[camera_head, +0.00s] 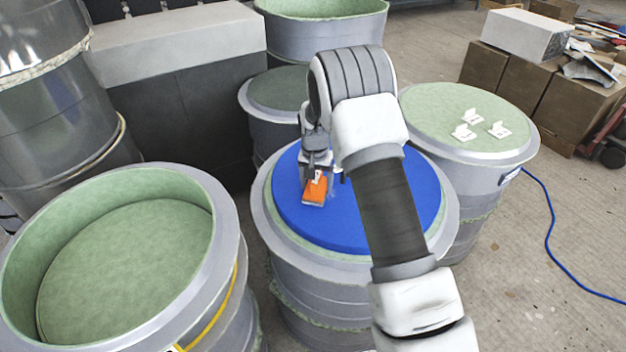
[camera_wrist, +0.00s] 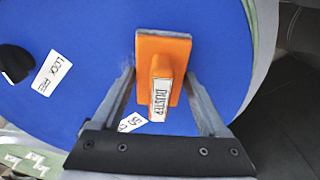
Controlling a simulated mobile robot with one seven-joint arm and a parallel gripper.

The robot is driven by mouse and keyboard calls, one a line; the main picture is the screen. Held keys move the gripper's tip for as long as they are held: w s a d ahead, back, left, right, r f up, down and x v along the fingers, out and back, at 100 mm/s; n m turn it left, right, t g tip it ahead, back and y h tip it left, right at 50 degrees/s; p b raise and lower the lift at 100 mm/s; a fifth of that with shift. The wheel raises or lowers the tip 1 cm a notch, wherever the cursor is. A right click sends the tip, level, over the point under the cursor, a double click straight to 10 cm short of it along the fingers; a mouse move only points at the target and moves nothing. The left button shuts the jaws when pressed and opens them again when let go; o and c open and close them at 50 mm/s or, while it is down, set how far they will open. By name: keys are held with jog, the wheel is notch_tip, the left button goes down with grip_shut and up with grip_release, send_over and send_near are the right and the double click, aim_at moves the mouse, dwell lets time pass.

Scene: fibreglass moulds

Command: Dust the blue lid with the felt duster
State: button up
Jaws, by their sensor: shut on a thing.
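The blue lid (camera_head: 300,215) lies on top of a grey round mould in the middle of the head view; it fills much of the wrist view (camera_wrist: 70,30). My gripper (camera_head: 316,173) is over the lid's left part, shut on the orange felt duster (camera_head: 314,192). In the wrist view the duster (camera_wrist: 180,45) has an upright handle with a "DUSTER" label, between the fingers of my gripper (camera_wrist: 163,88). The duster is at the lid's surface; I cannot tell whether its underside touches. My arm hides the lid's right part in the head view.
A black knob-like thing (camera_wrist: 14,62) and a white label (camera_wrist: 52,74) show on the lid. An open green-lined mould (camera_head: 130,265) stands at left. A mould at right (camera_head: 430,110) bears 3 small white pieces (camera_head: 466,131). A blue hose (camera_head: 550,240) lies on the floor.

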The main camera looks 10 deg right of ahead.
aim_at(320, 203)
jog(key=shift+s+d+f+b, duration=0.1)
jog(key=shift+s+d, duration=0.2)
jog(key=shift+s, duration=0.5)
jog(key=shift+s+d+b, duration=0.15)
jog(key=shift+s+d, duration=0.2)
jog(key=shift+s, duration=0.4)
jog(key=shift+s+d+f+b, duration=0.1)
jog(key=shift+s+d, duration=0.2)
jog(key=shift+s, duration=0.5)
jog(key=shift+s+a+r, duration=0.1)
jog(key=shift+s+a, duration=0.25)
jog(key=shift+a, duration=0.55)
jog(key=shift+w+a+r, duration=0.1)
jog(key=shift+w+a, duration=0.2)
jog(key=shift+w, duration=0.5)
jog(key=shift+w+a+r, duration=0.1)
jog(key=shift+w+a, duration=0.2)
jog(key=shift+w, duration=0.5)
jog(key=shift+w+a+f, duration=0.1)
jog(key=shift+w+a, duration=0.3)
jog(key=shift+w, duration=0.6)
jog(key=shift+w+a, duration=0.45)
jog(key=shift+w, duration=0.6)
jog(key=shift+w+a+f, duration=0.1)
jog(key=shift+w+a, duration=0.3)
jog(key=shift+w, duration=0.6)
jog(key=shift+r, duration=0.1)
notch_tip(320, 203, up, 6)
jog(key=p, duration=0.2)
jog(key=shift+p, duration=0.4)
